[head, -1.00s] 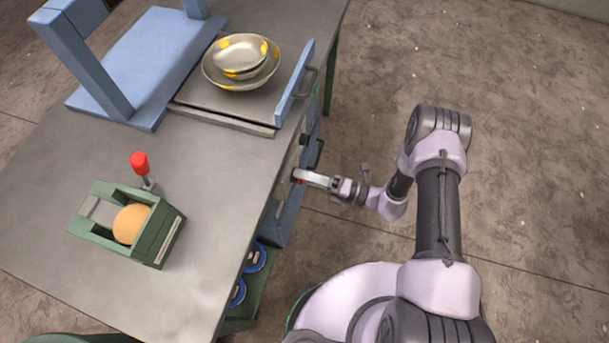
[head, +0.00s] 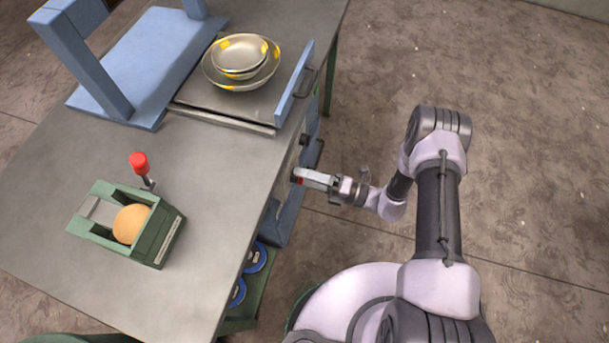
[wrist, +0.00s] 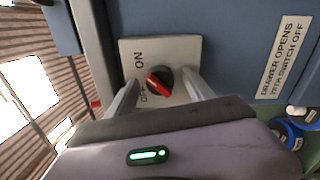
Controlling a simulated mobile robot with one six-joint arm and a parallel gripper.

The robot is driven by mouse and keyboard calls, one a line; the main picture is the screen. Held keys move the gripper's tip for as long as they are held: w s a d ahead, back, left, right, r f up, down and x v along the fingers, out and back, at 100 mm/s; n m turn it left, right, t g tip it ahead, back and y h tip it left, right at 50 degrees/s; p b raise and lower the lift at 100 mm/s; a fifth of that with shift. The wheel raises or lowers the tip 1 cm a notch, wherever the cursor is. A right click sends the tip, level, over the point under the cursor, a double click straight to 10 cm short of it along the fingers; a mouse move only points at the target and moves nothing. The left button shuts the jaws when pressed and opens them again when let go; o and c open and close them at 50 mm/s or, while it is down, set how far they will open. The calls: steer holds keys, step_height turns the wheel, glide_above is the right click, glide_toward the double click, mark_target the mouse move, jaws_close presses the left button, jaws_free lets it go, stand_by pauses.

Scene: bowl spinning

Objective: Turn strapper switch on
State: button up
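The strapper switch is a dark round knob with a red bar (wrist: 159,83) on a pale plate (wrist: 180,50) marked ON and OFF, in the wrist view. The red bar lies slanted, and I cannot tell for sure which mark it points to. My gripper (wrist: 162,80) is open, with one finger on each side of the knob; whether they touch it is unclear. In the head view my gripper (head: 298,176) is at the table's side panel, and the knob is hidden there.
A blue-fronted drawer or tray (head: 292,85) bears stacked bowls (head: 240,65) beside a blue frame (head: 85,65). A green box (head: 165,235) with an orange ball and a red-topped lever (head: 140,163) stand on the table (head: 60,185). Blue discs (head: 255,258) sit below. Floor right is clear.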

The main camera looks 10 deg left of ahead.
stand_by(0.4)
steer(key=s+d+f+p, duration=0.1)
steer(key=d+p, duration=0.2)
steer(key=d, duration=1.4)
steer(key=shift+s+d+f, duration=0.15)
steer(key=shift+s, duration=0.05)
